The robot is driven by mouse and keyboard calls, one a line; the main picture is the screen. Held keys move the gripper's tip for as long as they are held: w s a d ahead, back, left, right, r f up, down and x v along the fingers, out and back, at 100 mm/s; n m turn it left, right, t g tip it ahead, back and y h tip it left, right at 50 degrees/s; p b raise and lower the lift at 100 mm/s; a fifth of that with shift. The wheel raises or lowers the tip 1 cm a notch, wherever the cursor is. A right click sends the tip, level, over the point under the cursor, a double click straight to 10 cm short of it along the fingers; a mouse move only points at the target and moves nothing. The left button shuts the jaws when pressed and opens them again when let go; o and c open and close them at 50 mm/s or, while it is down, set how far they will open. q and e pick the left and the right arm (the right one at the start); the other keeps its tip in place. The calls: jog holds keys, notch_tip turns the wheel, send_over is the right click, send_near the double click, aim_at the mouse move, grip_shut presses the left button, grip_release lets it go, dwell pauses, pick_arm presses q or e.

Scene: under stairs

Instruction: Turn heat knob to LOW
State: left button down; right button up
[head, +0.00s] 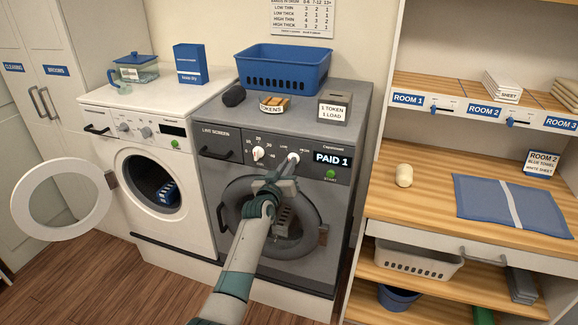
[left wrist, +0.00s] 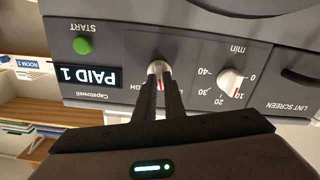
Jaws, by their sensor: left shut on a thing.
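The heat knob (head: 293,157) is a small white knob on the grey dryer's control panel, between the words LOW and HIGH. In the left wrist view, which is upside down, the knob (left wrist: 158,68) shows between my fingertips with a bit of red on it. My right gripper is not in view.
A white timer knob (head: 258,153) sits left of the heat knob. The PAID 1 display (head: 332,158) and green START button (head: 330,174) are to its right. The dryer's round door is behind my arm. The washer door (head: 103,203) stands open at left.

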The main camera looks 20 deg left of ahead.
pick_arm(q)
jog(key=n, duration=0.6)
jog(key=shift+a+f, duration=0.1)
jog(key=shift+a, duration=0.05)
dwell(0.4)
jog(key=c, duration=1.8)
grip_release()
jog(key=shift+c, duration=0.2)
jog(key=shift+s, duration=0.1)
jog(key=s+b, duration=0.3)
jog(key=s, duration=1.4)
jog(key=shift+a, duration=0.3)
